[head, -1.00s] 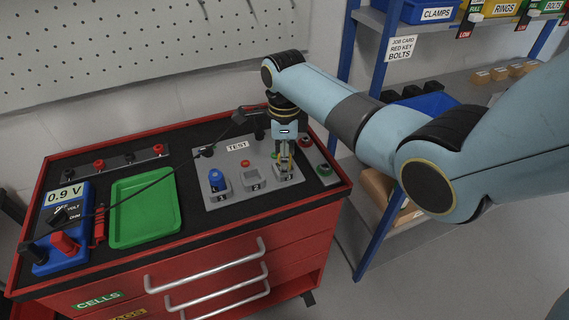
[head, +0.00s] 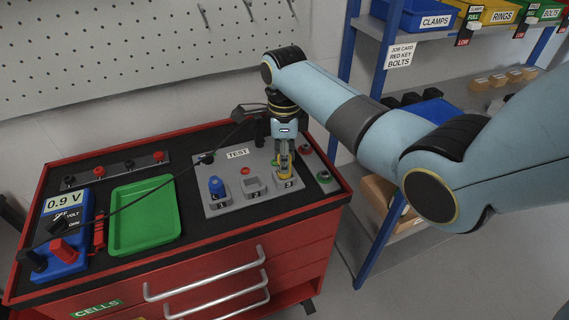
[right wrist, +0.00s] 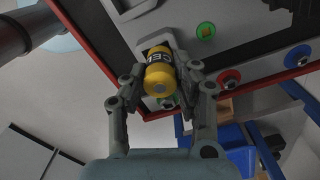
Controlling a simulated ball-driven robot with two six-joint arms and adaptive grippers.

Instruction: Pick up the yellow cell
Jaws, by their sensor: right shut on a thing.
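The yellow cell (right wrist: 158,75) is between the fingers of my right gripper (right wrist: 161,88) in the right wrist view, and the fingers are shut on it. In the head view the yellow cell (head: 284,171) shows at socket 3 of the grey TEST panel (head: 232,203), with my right gripper (head: 285,155) around its top. It looks upright. I cannot tell whether its lower end still sits in the socket. My left gripper is not in view.
A blue cell (head: 216,187) stands in socket 1, and socket 2 (head: 254,185) is empty. A green tray (head: 143,215) lies left of the panel. A blue meter (head: 62,230) reading 0.9 V is at far left, with a black lead crossing above the tray. A shelf (head: 440,100) stands right.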

